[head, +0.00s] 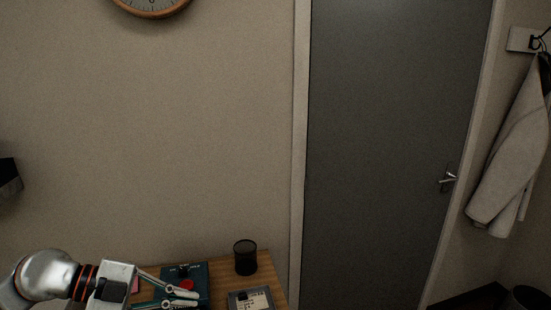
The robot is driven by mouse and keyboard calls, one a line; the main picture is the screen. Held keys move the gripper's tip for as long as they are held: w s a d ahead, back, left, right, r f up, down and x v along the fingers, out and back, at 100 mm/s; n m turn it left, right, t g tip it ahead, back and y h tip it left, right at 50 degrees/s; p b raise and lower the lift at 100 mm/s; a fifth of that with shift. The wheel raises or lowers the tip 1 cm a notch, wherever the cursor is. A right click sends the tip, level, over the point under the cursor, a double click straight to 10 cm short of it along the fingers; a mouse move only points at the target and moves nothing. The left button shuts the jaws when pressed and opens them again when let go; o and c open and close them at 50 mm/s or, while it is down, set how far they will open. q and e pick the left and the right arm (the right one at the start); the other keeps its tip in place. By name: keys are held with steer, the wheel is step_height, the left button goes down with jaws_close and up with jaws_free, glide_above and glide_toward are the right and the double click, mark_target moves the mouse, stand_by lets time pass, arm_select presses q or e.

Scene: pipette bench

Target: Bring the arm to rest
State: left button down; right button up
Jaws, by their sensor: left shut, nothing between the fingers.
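My left arm comes in at the bottom left of the head view. Its left gripper (196,298) points right, low in the picture, with its fingers shut and nothing between them. The fingers overlap a dark teal box (200,271) with a red button on the wooden bench (215,262); I cannot tell whether they touch it. My right gripper is not in view.
A black cylindrical cup (245,258) stands on the bench at the back right. A grey device (250,300) lies in front of it. Behind are a wall, a clock (152,6), a grey door (390,150) and a hanging coat (510,150).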

arm_select(q)
steer(key=d+r+t+h, duration=0.3)
steer(key=d+r+h, duration=0.1)
steer(key=d+r, duration=0.25)
steer(key=w+a+r+n+t+y, duration=0.1)
steer(key=w+a+r+n+t, duration=0.35)
steer(key=t, duration=0.45)
steer(key=a+f+n+t+y, duration=0.4)
steer(key=a+f+n+y, duration=0.4)
steer(key=a+n+y, duration=0.5)
steer(key=s+a+f+g+y, duration=0.35)
steer(key=s+f+g, duration=0.25)
steer(key=s+f, duration=0.45)
steer(key=s+a+f+g+y, duration=0.35)
steer(key=s+f+g, duration=0.45)
steer(key=f, duration=0.4)
steer(key=s+d+f+n+t+h, duration=0.1)
steer(key=d+f+n+t+h, duration=0.2)
steer(key=d+f+h, duration=0.4)
steer(key=d+f+t, duration=0.1)
steer(key=d+f, duration=0.6)
steer(key=f, duration=0.3)
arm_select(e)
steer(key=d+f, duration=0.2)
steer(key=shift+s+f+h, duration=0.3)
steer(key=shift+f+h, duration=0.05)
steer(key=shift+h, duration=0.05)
